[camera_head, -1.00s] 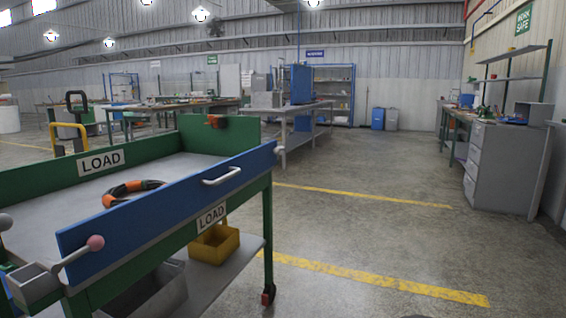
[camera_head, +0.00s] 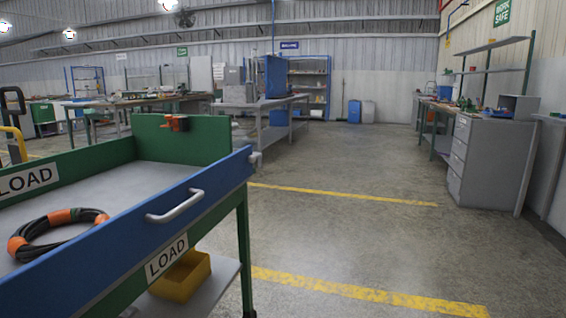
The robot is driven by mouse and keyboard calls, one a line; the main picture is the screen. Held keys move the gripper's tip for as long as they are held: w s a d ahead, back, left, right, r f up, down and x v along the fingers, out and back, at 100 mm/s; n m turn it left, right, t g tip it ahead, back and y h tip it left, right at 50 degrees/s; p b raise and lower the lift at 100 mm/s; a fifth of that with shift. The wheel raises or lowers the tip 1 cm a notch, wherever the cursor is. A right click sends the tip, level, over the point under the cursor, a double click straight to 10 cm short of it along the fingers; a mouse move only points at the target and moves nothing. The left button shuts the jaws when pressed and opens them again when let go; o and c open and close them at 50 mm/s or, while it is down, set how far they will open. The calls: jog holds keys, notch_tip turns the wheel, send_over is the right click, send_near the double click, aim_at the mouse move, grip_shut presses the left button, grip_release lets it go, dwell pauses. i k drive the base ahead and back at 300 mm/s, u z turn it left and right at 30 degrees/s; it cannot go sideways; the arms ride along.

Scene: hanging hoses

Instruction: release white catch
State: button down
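The white catch (camera_head: 256,158) is a small pale fitting at the far right end of the blue side panel (camera_head: 140,233) of a green load cart. It sits at the panel's upper corner, near the green corner post. It is small in the picture and I cannot make out its exact position. My gripper is not in view.
A black and orange hose coil (camera_head: 57,232) lies on the cart's grey top. An orange fitting (camera_head: 175,123) is on the green end wall. A yellow bin (camera_head: 182,276) stands on the lower shelf. The floor (camera_head: 340,235) right of the cart is clear, up to grey drawers (camera_head: 484,165).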

aim_at(251, 158)
jog(key=u, duration=0.2)
jog(key=i, duration=0.9)
jog(key=u, duration=0.45)
